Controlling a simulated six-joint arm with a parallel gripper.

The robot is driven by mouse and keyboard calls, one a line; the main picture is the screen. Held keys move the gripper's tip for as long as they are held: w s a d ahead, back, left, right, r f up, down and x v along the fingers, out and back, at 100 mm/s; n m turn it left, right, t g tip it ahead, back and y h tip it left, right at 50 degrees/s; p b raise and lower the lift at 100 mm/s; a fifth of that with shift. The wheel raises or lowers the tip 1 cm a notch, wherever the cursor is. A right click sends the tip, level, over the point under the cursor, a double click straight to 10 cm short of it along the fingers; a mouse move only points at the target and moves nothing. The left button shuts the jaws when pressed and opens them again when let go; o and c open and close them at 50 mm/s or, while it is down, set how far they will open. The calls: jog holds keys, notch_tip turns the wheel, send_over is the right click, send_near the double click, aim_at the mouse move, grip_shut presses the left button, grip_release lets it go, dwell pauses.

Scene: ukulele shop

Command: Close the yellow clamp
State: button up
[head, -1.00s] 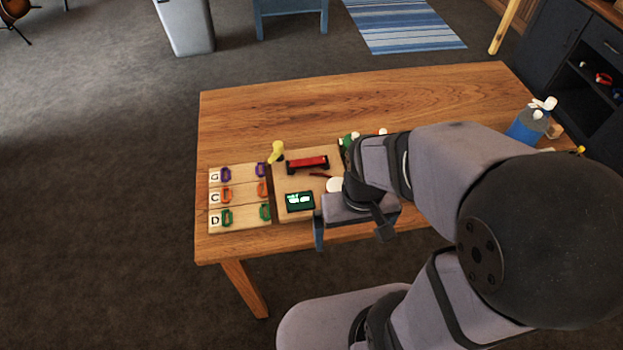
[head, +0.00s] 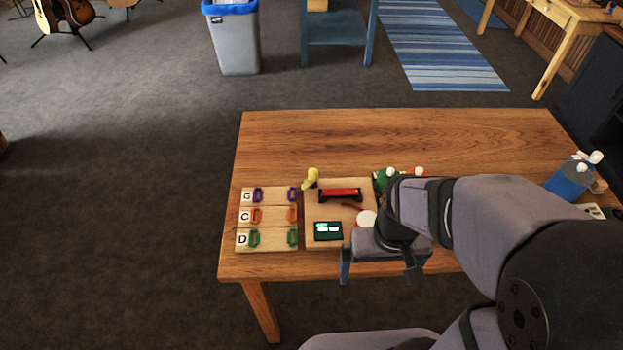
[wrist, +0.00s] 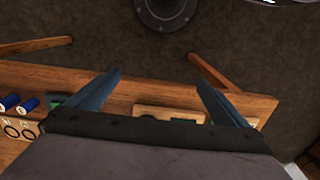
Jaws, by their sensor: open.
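The yellow clamp (head: 311,177) is small in the head view, at the far left corner of the middle wooden board (head: 314,212). It looks upright, and I cannot tell whether it is open or closed. My gripper (head: 379,268) is open and empty, near the table's front edge, right of and nearer than the clamp. In the wrist view my two blue-grey fingers (wrist: 159,82) are spread wide with nothing between them. The clamp cannot be made out in the wrist view.
A red bar (head: 340,195) on black supports sits right of the clamp, with a dark green display (head: 328,231) nearer. Boards with coloured clips (head: 254,238) lie left. Green and white items (head: 389,178) stand behind my wrist. The table's far part (head: 400,135) is clear.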

aim_at(315, 172)
jog(key=shift+c, duration=0.3)
